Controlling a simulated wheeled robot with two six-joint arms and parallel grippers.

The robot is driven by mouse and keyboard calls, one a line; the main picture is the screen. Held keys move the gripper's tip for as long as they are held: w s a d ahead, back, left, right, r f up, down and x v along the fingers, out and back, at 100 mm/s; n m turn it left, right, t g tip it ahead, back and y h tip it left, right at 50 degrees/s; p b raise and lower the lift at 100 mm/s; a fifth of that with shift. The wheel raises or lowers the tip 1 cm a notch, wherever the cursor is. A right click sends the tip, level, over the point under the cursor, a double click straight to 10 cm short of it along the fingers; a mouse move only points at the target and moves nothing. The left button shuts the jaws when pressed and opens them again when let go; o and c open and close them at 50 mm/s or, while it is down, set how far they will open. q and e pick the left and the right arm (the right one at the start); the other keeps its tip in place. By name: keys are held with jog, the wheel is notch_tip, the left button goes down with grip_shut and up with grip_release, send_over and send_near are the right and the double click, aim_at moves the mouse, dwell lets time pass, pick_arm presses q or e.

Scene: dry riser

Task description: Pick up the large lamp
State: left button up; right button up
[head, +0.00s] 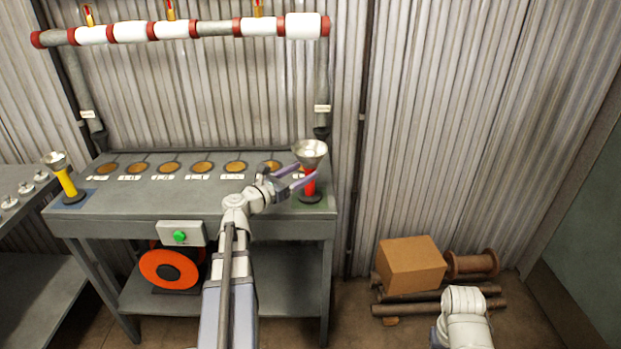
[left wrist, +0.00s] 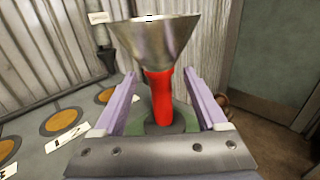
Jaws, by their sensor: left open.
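The large lamp (head: 311,153) stands upright at the right end of the grey table, with a wide silver head, a red handle and a dark round base. It also shows in the left wrist view (left wrist: 160,95), straight ahead. My left gripper (head: 306,173) is open, with its two purple fingers pointing at the lamp, one on each side of the red handle, just below the silver head. I cannot tell whether either finger touches it. A smaller lamp (head: 66,179) with a yellow handle stands at the table's left end. My right gripper is not in view.
The table (head: 140,205) has a row of round brown discs (head: 203,167) with labels along its back. A pipe (head: 215,28) with red rings runs above. An orange reel (head: 150,270) sits below.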

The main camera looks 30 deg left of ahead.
pick_arm(q)
jog(key=shift+x, duration=3.45)
jog(key=shift+f, duration=0.1)
grip_shut()
